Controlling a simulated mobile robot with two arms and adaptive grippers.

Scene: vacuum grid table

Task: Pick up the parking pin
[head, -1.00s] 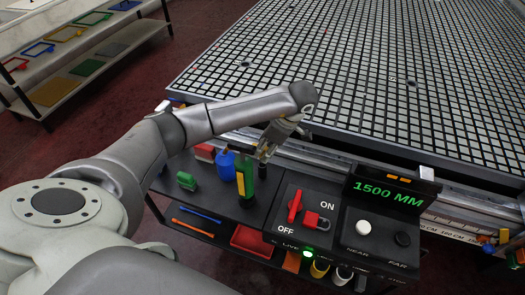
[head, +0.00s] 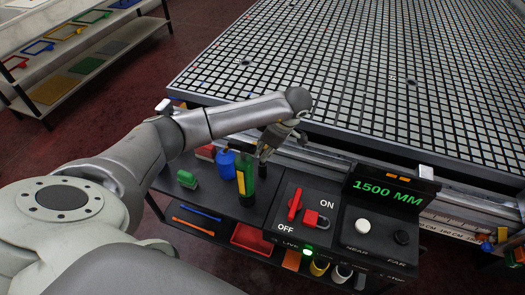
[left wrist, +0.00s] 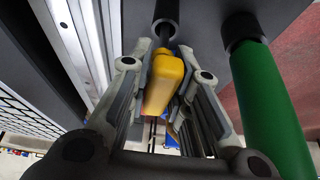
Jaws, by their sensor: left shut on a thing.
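My left gripper (head: 265,150) is over the black tool cart beside the grid table. In the left wrist view its fingers (left wrist: 165,70) are shut on a yellow handle (left wrist: 164,82), which I take for the parking pin. A dark shaft runs from the handle to a black round socket or collar (left wrist: 166,22). I cannot tell whether the shaft is still seated in it. In the head view the gripper mostly hides the pin. A green cylinder (left wrist: 268,95) stands close beside the gripper; it also shows in the head view (head: 249,180). My right gripper is not in view.
A blue container (head: 226,165) and a green block (head: 187,179) stand left of the gripper. A control panel with a red switch (head: 294,205) and a "1500 MM" display (head: 384,190) is to the right. The grid table (head: 330,70) lies behind, its surface mostly clear.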

